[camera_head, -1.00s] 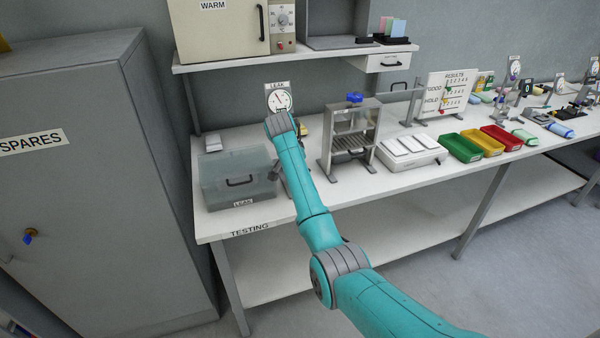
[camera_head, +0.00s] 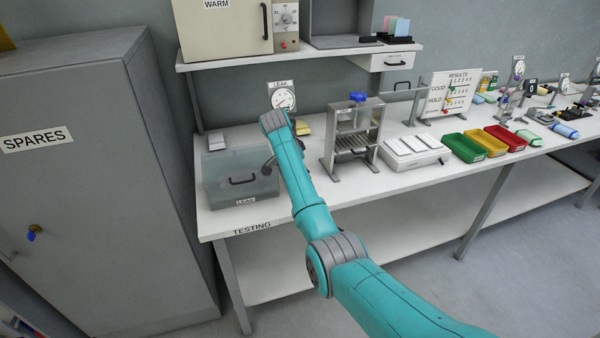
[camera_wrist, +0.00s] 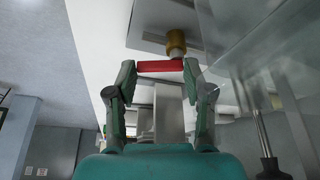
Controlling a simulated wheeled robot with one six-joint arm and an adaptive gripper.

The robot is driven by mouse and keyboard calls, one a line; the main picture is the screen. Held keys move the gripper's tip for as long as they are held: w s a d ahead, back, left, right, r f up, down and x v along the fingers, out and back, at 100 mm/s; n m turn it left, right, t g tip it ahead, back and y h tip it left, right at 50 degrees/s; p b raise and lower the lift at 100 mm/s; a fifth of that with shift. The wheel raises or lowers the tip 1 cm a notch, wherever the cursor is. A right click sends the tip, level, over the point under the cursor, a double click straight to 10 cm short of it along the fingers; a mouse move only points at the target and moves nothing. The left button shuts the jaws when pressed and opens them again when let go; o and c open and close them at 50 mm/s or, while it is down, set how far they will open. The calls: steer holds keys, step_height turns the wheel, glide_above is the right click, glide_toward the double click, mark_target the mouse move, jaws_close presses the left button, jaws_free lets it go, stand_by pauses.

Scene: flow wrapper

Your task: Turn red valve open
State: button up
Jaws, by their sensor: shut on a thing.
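The red valve handle (camera_wrist: 160,67) is a short red bar in the wrist view, beside a brass fitting (camera_wrist: 176,42) under a grey metal part. My gripper (camera_wrist: 160,70) has its two fingers at the two ends of the bar and is shut on it. In the head view my own teal arm reaches over the bench to the leak station, and its wrist hides the gripper and valve. The round LEAK gauge (camera_head: 283,98) stands just behind the wrist, with its needle visible.
A clear-sided box (camera_head: 240,180) labelled LEAK stands left of my arm. A grey metal stand with a blue knob (camera_head: 358,98) is close on the right, with a white tray unit (camera_head: 415,153) beyond. A shelf (camera_head: 300,57) hangs above. The grey SPARES cabinet (camera_head: 90,190) is at left.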

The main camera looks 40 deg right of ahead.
steer(key=o, duration=1.2)
steer(key=shift+c, duration=0.2)
steer(key=shift+r, duration=0.1)
steer(key=v, duration=1.1)
steer(key=shift+a+r, duration=0.15)
steer(key=shift+r, duration=0.25)
